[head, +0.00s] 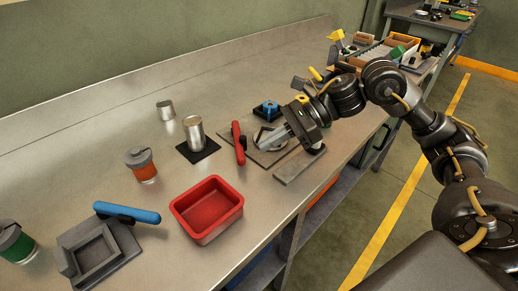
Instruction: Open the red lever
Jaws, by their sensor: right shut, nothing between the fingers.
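The red lever (239,143) stands on the bench near the middle of the head view. It sits at the left edge of a flat grey plate (270,157), tilted steeply, with its lower end toward the bench front. My right gripper (266,142) reaches in from the right, just right of the lever and low over the plate. Its fingers are shut and empty. A small gap seems to lie between the fingertips and the lever; whether they touch is hard to tell. My left gripper is not in the head view.
A red tray (208,207) lies in front of the lever. A metal can (195,133) on a black pad stands to the left. A blue-handled fixture (127,213) is at front left. A blue block (267,109) sits behind my gripper. A grey bar (300,165) lies near the bench edge.

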